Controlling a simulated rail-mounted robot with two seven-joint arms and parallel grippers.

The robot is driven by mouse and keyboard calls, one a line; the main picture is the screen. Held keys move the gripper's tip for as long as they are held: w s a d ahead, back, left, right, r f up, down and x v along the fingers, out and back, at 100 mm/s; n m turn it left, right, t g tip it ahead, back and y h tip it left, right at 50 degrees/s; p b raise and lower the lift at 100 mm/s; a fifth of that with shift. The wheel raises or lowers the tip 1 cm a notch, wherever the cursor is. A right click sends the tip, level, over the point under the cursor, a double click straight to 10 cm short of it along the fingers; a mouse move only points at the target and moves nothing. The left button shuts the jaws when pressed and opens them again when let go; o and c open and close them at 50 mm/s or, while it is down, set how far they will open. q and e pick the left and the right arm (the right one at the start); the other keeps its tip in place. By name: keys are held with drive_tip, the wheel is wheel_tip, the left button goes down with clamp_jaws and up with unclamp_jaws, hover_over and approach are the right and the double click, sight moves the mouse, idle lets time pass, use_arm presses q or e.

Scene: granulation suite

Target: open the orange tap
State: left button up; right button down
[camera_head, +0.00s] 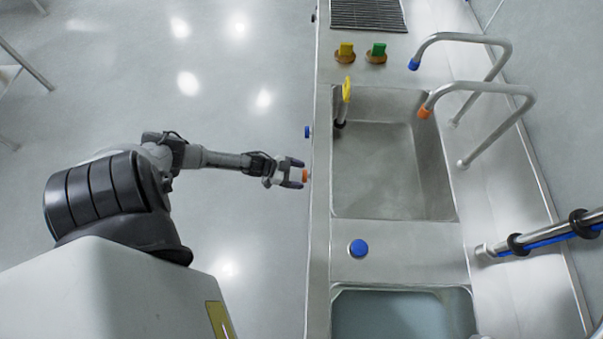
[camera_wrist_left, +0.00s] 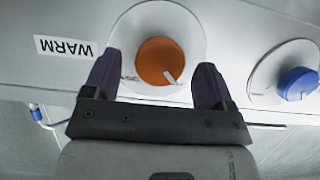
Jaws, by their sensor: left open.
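The orange tap (camera_wrist_left: 160,62) is a round knob with a white pointer mark, set on a pale disc on the sink's front panel. In the left wrist view it sits between the two dark fingers of my left gripper (camera_wrist_left: 155,82), with a gap on each side. In the head view the orange knob (camera_head: 305,175) shows at the sink's front edge, at the tips of my left gripper (camera_head: 297,176). The gripper is open and holds nothing. My right gripper is not in view.
A blue knob (camera_wrist_left: 297,84) is beside the orange one, and a WARM label (camera_wrist_left: 64,47) is on the other side. The steel sink (camera_head: 322,230) has orange-tipped (camera_head: 424,112) and blue-tipped (camera_head: 414,64) spouts. Floor (camera_head: 240,130) around the arm is clear.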

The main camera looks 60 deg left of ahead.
use_arm(q)
drive_tip(key=shift+w+d+f, duration=0.25)
drive_tip(key=shift+w+d, duration=0.05)
drive_tip(key=shift+w, duration=0.3)
drive_tip(key=shift+c, duration=0.3)
drive_tip(key=c, duration=0.9)
drive_tip(key=shift+o, duration=0.2)
